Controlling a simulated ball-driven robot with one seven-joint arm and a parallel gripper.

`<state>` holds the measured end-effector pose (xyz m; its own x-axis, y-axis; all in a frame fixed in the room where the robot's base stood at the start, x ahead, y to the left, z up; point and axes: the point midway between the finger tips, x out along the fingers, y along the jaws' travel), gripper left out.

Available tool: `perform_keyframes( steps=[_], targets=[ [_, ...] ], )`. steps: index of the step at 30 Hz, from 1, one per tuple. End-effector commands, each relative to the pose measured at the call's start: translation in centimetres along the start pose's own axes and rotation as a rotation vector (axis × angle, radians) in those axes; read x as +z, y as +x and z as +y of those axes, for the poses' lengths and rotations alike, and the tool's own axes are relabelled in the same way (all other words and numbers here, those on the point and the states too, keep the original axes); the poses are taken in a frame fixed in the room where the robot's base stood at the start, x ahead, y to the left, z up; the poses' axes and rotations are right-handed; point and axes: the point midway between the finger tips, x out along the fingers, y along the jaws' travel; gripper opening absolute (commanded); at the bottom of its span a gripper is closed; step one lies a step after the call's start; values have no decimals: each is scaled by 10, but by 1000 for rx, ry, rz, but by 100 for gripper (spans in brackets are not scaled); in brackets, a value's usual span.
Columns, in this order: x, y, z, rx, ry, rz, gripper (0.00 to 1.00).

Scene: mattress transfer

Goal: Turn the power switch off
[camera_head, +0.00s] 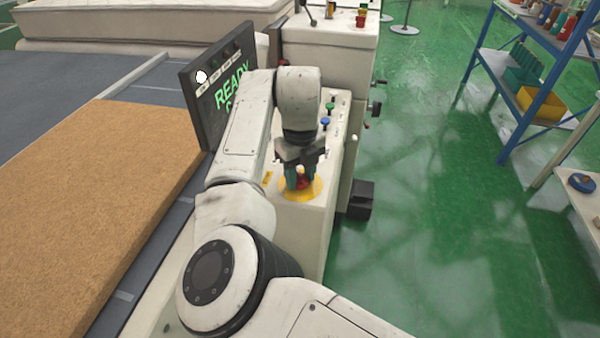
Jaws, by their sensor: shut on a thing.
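The red power switch (302,186) sits on a round yellow plate (315,190) on top of the white control console (302,222). My gripper (300,180) points down over it from above, its teal fingertips shut on the red switch. The fingers hide most of the switch, so its turned position cannot be told. A dark display (205,100) to the left of my arm shows "READY" in green letters, with a second line mostly hidden behind my arm. A white round light shows at its upper left.
Green and blue buttons (325,122) stand on the console behind my gripper. A brown mattress slab (80,200) lies on the grey bed at left. A white mattress (150,20) lies behind. A blue shelf (505,85) stands at right; green floor between is open.

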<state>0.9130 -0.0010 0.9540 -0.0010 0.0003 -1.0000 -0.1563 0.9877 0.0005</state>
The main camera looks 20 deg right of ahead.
Motion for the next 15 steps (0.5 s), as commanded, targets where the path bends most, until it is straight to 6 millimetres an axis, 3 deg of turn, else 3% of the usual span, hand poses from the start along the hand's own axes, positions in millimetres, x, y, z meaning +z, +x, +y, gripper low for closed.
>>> perform_keyframes(
  steps=[8,15],
  targets=[
    [0,0,0,0,0,0,10],
    [0,-1,0,-1,-22,0,10]
  ],
)
